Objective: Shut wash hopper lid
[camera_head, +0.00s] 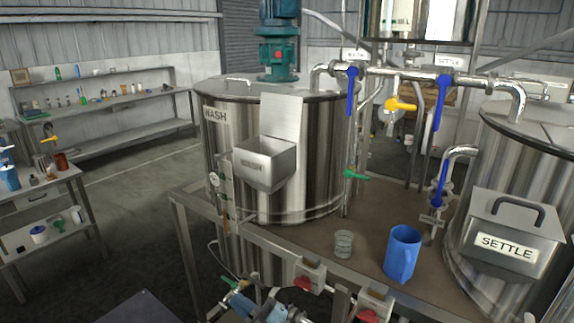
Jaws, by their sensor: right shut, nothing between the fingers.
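The wash hopper (264,166) is a small steel box on the front of the wash tank (318,140). Its label is partly legible. Its lid (283,118) is a plain steel plate standing up open behind the box, near the tank's top edge. The box's mouth is uncovered; I cannot see its floor. No handle shows on the lid's visible face. My right gripper is shut and empty, and hard to make out in the picture. It is not seen touching the lid. My left gripper is not in view.
The settle hopper (508,246) at the right has its handled lid down. A blue mug (402,254) and a clear glass (343,244) stand on the bench before the tanks.

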